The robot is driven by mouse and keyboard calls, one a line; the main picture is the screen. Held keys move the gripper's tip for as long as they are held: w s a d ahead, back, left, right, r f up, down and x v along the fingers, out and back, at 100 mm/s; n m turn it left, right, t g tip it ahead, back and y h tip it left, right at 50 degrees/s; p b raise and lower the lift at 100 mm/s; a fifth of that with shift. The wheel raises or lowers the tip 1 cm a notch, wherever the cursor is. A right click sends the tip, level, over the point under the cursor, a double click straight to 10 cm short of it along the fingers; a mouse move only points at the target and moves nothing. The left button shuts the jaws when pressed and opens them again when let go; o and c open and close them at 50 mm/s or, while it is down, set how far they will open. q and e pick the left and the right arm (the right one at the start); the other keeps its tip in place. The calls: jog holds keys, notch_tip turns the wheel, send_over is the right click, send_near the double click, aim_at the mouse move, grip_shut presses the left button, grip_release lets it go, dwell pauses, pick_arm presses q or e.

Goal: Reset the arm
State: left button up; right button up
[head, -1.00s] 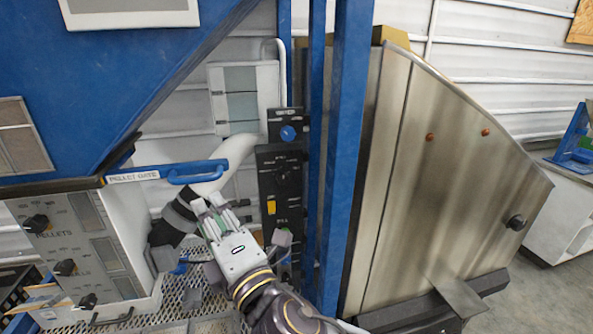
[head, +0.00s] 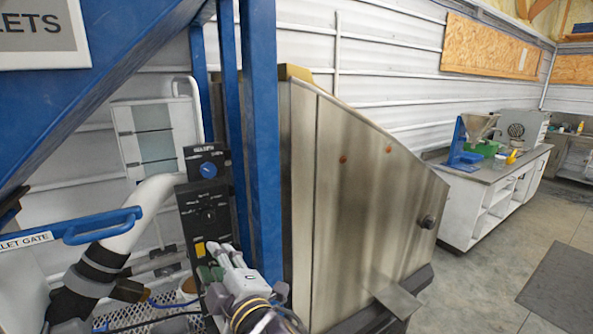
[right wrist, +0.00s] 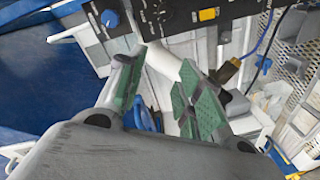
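My right gripper (head: 226,258) is low in the head view, in front of the lower part of a black control panel (head: 188,221). In the right wrist view, its two green-padded fingers (right wrist: 158,72) stand apart, with nothing held between them. The panel carries a blue knob (head: 208,170) and a yellow button (head: 199,249). The knob (right wrist: 110,18) and the button (right wrist: 208,14) also show along the top of the right wrist view. I cannot tell whether the gripper touches the panel. My left gripper is in neither view.
Blue posts (head: 262,140) stand just right of the panel, beside a large steel housing (head: 365,200). A blue pellet-gate handle (head: 103,226) and a white pipe (head: 150,210) are at left. A workbench (head: 495,190) and open floor (head: 475,270) lie at right.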

jog(key=w+d+f+m+g+h, duration=0.1)
jog(key=d+f+m+g+h, duration=0.3)
jog(key=d+f+m+h, duration=1.05)
jog(key=s+d+f+m+g+y, duration=0.1)
jog(key=s+d+f+g+y, duration=0.15)
jog(key=s+d+f, duration=0.7)
jog(key=s+d+f+m+g+y, duration=0.2)
jog(key=s+d+f+g, duration=0.3)
jog(key=d+f, duration=0.75)
notch_tip(320, 180, down, 31)
jog(key=s, duration=0.3)
jog(key=s+d+f, duration=0.2)
jog(key=s+f, duration=0.8)
jog(key=s, duration=0.1)
jog(key=s+d+f+g, duration=0.1)
jog(key=s+d+f, duration=0.2)
jog(key=s+f, duration=0.7)
jog(key=shift+s+f+n, duration=0.3)
jog(key=shift+s+n, duration=0.15)
jog(key=shift+s, duration=0.2)
jog(key=shift+w+g, duration=0.15)
jog(key=shift+g, duration=0.1)
